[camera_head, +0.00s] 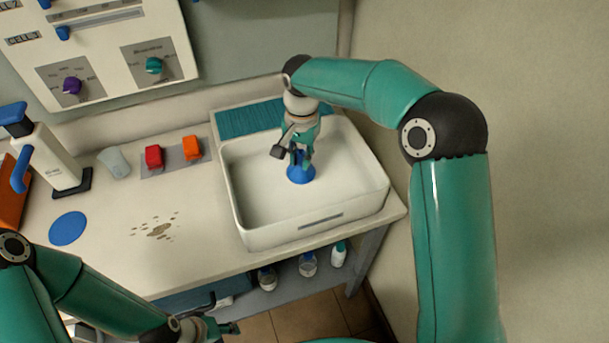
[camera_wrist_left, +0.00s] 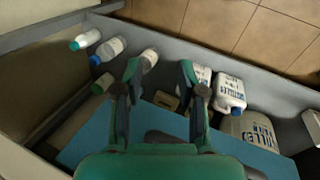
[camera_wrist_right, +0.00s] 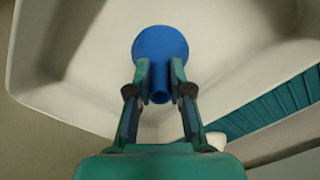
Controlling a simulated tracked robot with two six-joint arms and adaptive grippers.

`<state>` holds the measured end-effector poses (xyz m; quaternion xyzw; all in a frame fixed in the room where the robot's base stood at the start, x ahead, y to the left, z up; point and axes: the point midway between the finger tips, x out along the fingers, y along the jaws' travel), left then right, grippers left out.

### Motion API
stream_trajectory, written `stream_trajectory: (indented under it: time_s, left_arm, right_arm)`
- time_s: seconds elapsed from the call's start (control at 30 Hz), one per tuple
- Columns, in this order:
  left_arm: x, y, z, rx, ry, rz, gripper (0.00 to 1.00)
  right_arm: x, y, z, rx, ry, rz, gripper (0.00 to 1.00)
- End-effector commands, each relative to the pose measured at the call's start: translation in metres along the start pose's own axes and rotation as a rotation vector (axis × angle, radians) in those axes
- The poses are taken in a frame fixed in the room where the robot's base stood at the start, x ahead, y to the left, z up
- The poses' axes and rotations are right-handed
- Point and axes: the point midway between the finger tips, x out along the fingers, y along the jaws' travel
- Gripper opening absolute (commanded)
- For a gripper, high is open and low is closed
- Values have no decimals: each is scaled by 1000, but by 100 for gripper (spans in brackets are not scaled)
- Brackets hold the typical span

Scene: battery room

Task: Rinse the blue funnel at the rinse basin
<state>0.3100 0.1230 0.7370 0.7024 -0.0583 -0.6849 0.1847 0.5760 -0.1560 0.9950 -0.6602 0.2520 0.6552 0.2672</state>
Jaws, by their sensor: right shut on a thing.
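The blue funnel (camera_head: 301,174) is inside the white rinse basin (camera_head: 256,236), with its wide mouth facing down toward the basin floor. In the right wrist view the funnel (camera_wrist_right: 160,44) shows its round cone beyond the fingers and its spout between them. My right gripper (camera_head: 300,158) is shut on the funnel's spout; it also shows in the right wrist view (camera_wrist_right: 160,80). I cannot tell whether the funnel touches the basin floor. My left gripper (camera_wrist_left: 160,75) is open and empty, low at the front edge of the worktop, above the lower shelf.
A blue disc (camera_head: 68,229) and a brown spill (camera_head: 159,230) lie on the worktop left of the basin. A red block (camera_head: 154,157) and an orange block (camera_head: 191,148) stand behind. A teal ribbed mat (camera_head: 248,120) is behind the basin. Bottles (camera_wrist_left: 230,92) fill the lower shelf.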

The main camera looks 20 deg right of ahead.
Motion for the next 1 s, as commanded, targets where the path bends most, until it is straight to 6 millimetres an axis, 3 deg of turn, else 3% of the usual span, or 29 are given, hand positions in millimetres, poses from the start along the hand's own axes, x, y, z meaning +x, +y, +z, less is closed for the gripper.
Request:
stream_trajectory:
  time_s: [0.77, 1.0]
  left_arm:
    - [-45, 16, 0, 0, 0, 0, 40]
    - [-42, 15, 0, 0, 0, 0, 40]
  right_arm:
    - [-66, -2, 0, -1, 1, 0, 0]
    - [-82, -2, 0, -1, 2, -1, 0]
